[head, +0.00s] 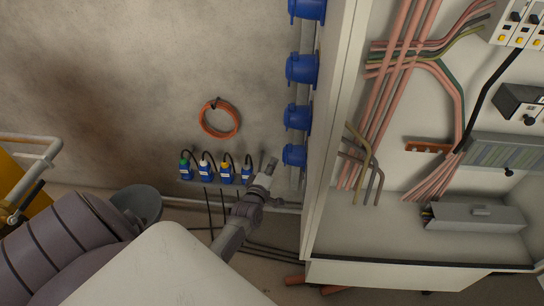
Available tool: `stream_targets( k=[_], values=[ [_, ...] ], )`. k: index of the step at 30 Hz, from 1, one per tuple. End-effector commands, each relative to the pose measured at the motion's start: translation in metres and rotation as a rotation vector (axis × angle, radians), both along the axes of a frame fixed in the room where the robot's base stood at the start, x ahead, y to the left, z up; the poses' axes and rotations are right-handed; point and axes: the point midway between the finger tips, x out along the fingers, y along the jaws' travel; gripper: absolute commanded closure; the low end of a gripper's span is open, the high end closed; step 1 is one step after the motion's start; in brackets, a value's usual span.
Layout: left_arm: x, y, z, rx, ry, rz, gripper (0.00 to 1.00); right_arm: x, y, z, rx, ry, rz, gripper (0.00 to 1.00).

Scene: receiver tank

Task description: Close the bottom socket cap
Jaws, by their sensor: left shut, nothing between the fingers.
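A column of several blue sockets runs down the wall beside the cabinet. The bottom socket (294,155) is the lowest of them; at this size I cannot tell how far its blue cap stands open. My left gripper (271,165) is just to the left of and slightly below the bottom socket, with its fingers pointing up. It is shut and empty. I cannot tell whether it touches the cap. My right gripper is not in view.
An open electrical cabinet (334,150) with pink cables stands at the right. An orange coiled hose (219,134) hangs on the wall, above several small bottles (227,174) on a shelf. A yellow frame with a grey rail (30,170) is at the far left.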

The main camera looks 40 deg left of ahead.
Motion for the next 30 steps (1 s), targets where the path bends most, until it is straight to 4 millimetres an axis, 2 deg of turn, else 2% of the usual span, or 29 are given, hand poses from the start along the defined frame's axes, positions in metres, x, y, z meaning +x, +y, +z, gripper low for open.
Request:
stream_targets(
  k=[12,30],
  values=[
    [0.002,-0.014,-0.009,-0.006,-0.004,0.0,1.0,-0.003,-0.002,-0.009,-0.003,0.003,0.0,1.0],
    [0.004,-0.018,-0.01,-0.005,-0.002,-0.002,1.0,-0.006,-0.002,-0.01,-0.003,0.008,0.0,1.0]
  ],
)
